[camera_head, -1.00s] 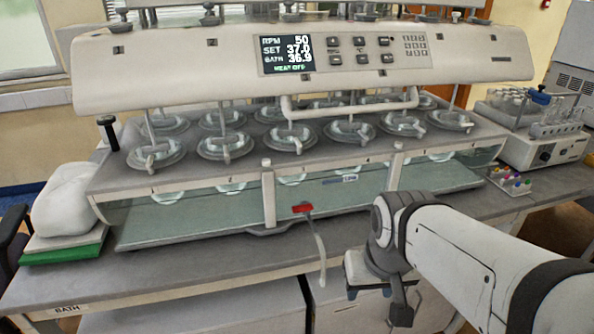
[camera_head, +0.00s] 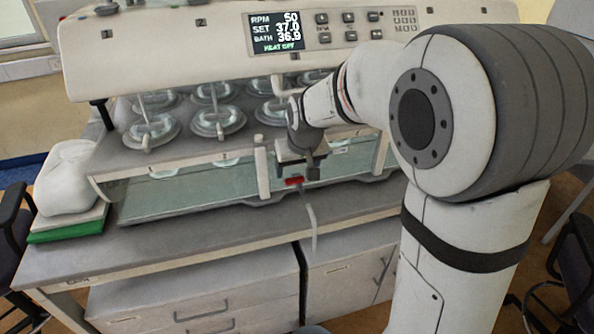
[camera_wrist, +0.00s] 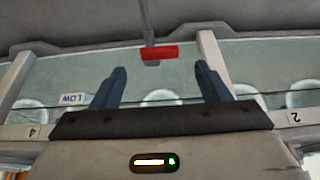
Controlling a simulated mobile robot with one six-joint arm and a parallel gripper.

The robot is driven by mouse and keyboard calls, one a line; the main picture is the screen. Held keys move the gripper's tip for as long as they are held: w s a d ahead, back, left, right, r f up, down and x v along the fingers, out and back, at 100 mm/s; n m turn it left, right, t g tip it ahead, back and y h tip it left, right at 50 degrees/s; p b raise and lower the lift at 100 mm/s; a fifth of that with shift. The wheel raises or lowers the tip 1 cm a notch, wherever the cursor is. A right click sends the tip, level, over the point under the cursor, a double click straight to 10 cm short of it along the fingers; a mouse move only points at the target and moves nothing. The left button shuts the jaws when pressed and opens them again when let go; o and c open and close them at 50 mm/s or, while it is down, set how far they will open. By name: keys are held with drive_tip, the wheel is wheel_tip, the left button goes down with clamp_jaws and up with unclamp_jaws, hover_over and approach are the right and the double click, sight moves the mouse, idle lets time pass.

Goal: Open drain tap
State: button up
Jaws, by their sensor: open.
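The drain tap has a red handle (camera_head: 294,181) at the lower front of the glass water bath (camera_head: 200,188). A pale drain hose (camera_head: 312,228) hangs down from it over the bench's front edge. In the wrist view the red handle (camera_wrist: 160,53) lies beyond and between the blue fingertips, with its grey stem on the far side. My gripper (camera_wrist: 158,75) is open and empty, and a gap shows between the fingers and the handle. In the head view my gripper is just above the handle; its fingertips are hard to make out there.
The dissolution machine's control panel (camera_head: 300,33) overhangs the vessels (camera_head: 152,130) above. A white post (camera_wrist: 214,65) stands close right of the handle in the wrist view. A white bag (camera_head: 68,178) on a green-based scale (camera_head: 68,228) sits at the bench's left end.

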sight(295, 179)
drive_tip(key=shift+x, duration=2.2)
drive_tip(key=shift+r, duration=0.1)
drive_tip(key=shift+c, duration=0.3)
drive_tip(key=shift+d, duration=0.1)
drive_tip(key=c, duration=0.9)
